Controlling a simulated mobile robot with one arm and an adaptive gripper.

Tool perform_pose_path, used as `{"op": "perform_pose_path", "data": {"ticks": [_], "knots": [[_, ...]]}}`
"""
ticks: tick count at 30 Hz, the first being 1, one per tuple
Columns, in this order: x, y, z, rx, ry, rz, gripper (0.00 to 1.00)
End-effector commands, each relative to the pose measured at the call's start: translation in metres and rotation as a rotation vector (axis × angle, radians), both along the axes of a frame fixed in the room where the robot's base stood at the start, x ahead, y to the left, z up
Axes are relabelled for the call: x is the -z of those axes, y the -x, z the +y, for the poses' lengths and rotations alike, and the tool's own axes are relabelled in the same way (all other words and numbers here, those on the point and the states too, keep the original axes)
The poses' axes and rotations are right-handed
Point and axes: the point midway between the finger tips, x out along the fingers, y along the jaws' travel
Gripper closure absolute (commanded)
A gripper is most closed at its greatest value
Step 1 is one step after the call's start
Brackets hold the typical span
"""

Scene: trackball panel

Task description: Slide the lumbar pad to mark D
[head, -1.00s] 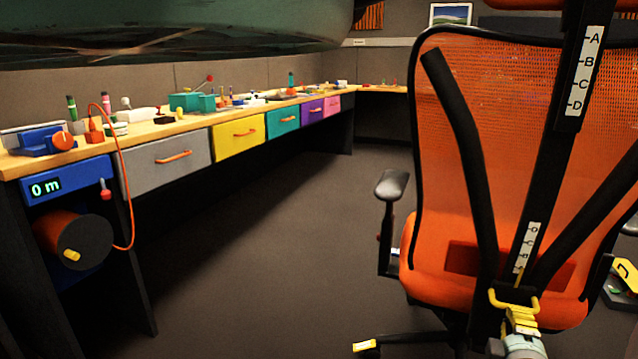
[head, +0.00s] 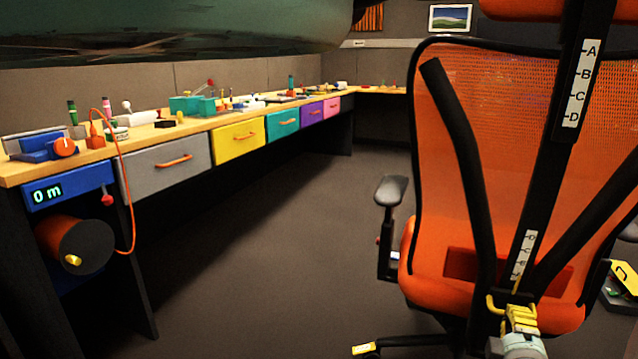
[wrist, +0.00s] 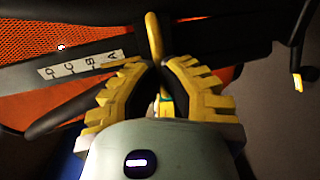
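The orange chair (head: 560,200) stands at the right with its back to me. Its black spine carries a lower white scale (head: 524,255); the wrist view shows this scale (wrist: 82,65) lettered D, C, B, A. The lumbar pad's yellow handle (head: 494,306) is at the low end of the spine, beyond the A end of the scale. It rises between my fingertips in the wrist view (wrist: 155,35). My gripper (wrist: 159,68) has its yellow fingers closed in on the handle from both sides. The pad body is mostly hidden.
An upper A-to-D scale (head: 578,85) sits higher on the spine. The chair's armrest (head: 391,190) sticks out left, and a base leg (head: 370,348) lies low. A long workbench (head: 190,128) with coloured drawers runs along the left. The floor between is clear.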

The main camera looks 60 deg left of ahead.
Motion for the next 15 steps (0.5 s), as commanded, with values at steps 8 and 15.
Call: {"op": "perform_pose_path", "data": {"ticks": [8,15], "knots": [[-0.0064,0.0008,0.0015,-0.004,0.0,0.0,1.0],[-0.0113,0.0008,0.0017,-0.004,-0.001,-0.001,1.0]]}}
